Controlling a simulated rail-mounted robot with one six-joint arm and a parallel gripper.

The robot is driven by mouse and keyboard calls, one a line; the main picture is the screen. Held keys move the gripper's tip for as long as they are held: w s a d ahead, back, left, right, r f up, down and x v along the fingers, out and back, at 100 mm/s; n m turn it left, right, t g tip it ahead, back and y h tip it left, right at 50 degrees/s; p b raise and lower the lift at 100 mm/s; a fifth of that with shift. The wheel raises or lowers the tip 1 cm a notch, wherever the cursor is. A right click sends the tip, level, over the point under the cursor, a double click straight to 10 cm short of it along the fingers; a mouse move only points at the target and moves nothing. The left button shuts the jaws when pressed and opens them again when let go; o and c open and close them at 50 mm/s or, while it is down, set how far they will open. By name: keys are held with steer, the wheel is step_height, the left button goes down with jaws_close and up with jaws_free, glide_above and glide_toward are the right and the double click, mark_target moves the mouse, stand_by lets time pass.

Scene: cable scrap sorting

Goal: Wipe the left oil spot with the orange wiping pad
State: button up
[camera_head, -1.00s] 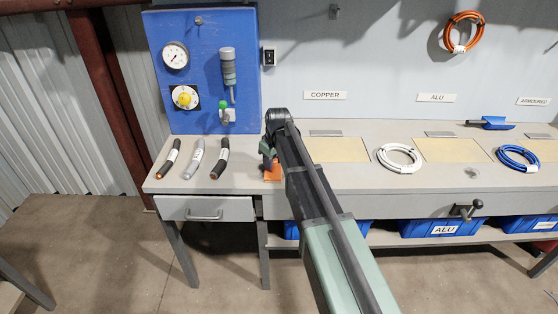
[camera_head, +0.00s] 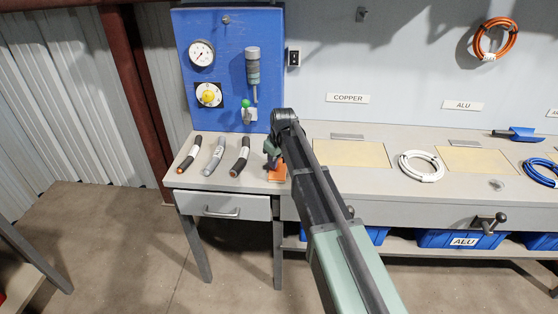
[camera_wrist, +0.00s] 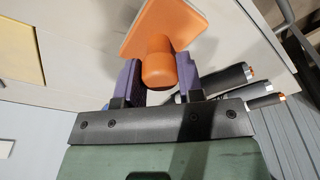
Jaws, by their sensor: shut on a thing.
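My gripper (camera_head: 273,157) is low over the left part of the bench, right of the three cut cables. In the wrist view my gripper (camera_wrist: 158,82) is shut on the round knob of the orange wiping pad (camera_wrist: 165,24). The flat square plate of the pad faces away from the gripper. The pad (camera_head: 277,173) also shows in the head view, partly hidden by my arm; I cannot tell whether it touches the bench. A small round greyish spot (camera_head: 497,185) lies farther right on the bench. I see no left oil spot; my arm hides part of the bench.
Three cut cables (camera_head: 214,157) lie close left of the gripper. A blue panel (camera_head: 228,70) with gauge and knobs stands behind. A white cable coil (camera_head: 421,167) and tan mats (camera_head: 350,153) lie to the right. A vise-like handle (camera_head: 488,223) sticks out from the front edge.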

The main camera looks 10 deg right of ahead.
steer(key=shift+r+p, duration=2.8)
steer(key=shift+r, duration=0.15)
step_height(320, 180, up, 3)
steer(key=p, duration=0.3)
steer(key=shift+r, duration=0.2)
steer(key=shift+f, duration=0.15)
steer(key=shift+f, duration=0.1)
